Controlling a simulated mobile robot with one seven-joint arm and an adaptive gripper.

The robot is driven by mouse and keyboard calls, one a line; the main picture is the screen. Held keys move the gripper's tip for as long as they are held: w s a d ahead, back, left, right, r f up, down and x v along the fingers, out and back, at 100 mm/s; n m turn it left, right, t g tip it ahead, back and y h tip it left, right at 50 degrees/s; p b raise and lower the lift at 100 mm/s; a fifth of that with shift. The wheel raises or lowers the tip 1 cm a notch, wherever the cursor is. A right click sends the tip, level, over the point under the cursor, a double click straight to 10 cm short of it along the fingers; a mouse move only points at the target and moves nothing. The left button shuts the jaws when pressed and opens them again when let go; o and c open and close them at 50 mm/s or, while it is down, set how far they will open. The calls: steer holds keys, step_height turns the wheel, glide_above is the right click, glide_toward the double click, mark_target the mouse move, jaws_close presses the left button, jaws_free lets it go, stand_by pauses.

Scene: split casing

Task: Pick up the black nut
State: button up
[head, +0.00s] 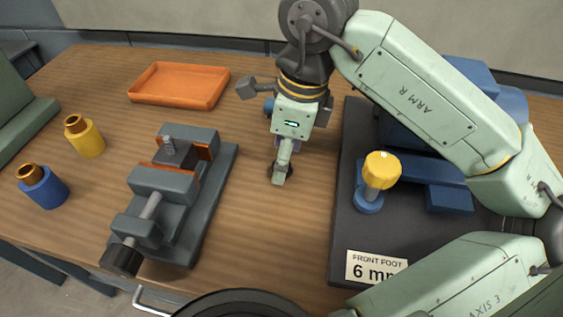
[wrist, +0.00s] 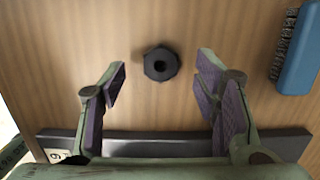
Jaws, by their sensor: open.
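The black nut (wrist: 161,64) lies on the wooden table, and in the wrist view it shows as a dark ring with a hole in its middle. My gripper (wrist: 161,80) is open, with its purple-padded fingers apart and the nut just beyond and between the fingertips. The fingers do not touch the nut. In the head view my gripper (head: 281,180) points down at the table between the vise and the dark mat. There the nut is mostly hidden behind the fingers, with only a dark bit showing.
A grey vise (head: 165,195) stands left of my gripper. An orange tray (head: 180,102) lies behind it. A dark mat (head: 345,225) with blue parts and a yellow-topped knob (head: 381,172) is at right. A blue brush (wrist: 300,55) lies right of the nut in the wrist view.

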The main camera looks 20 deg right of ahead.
steer(key=shift+w+a+f, duration=0.15)
steer(key=shift+f, duration=0.8)
jaws_close()
